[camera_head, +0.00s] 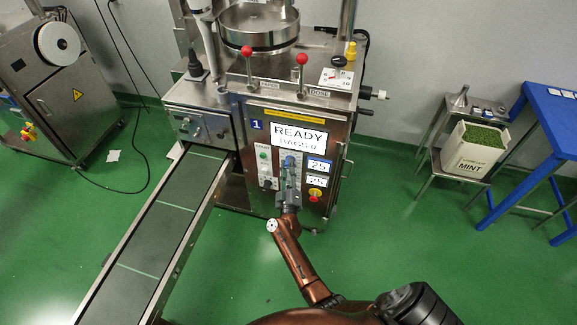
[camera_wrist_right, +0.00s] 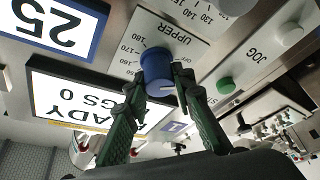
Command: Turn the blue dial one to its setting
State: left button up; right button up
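The blue dial (camera_wrist_right: 156,68) sits on a plate marked UPPER, with scale numbers around it. A white pointer line shows on its lower edge in the wrist view. It also shows small on the machine's front panel in the head view (camera_head: 290,160). My right gripper (camera_wrist_right: 160,78) has one dark green finger on each side of the dial, and the tips appear to press on its sides. In the head view the right gripper (camera_head: 289,183) reaches up to the panel from below. Which scale mark the pointer meets is hard to tell. My left gripper is not in view.
The display (camera_head: 299,138) reads READY, BAGS 0. Two small displays show 25 (camera_head: 318,165). A conveyor (camera_head: 160,225) runs to the lower left.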

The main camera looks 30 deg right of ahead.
jog(key=shift+f, duration=0.1)
grip_shut()
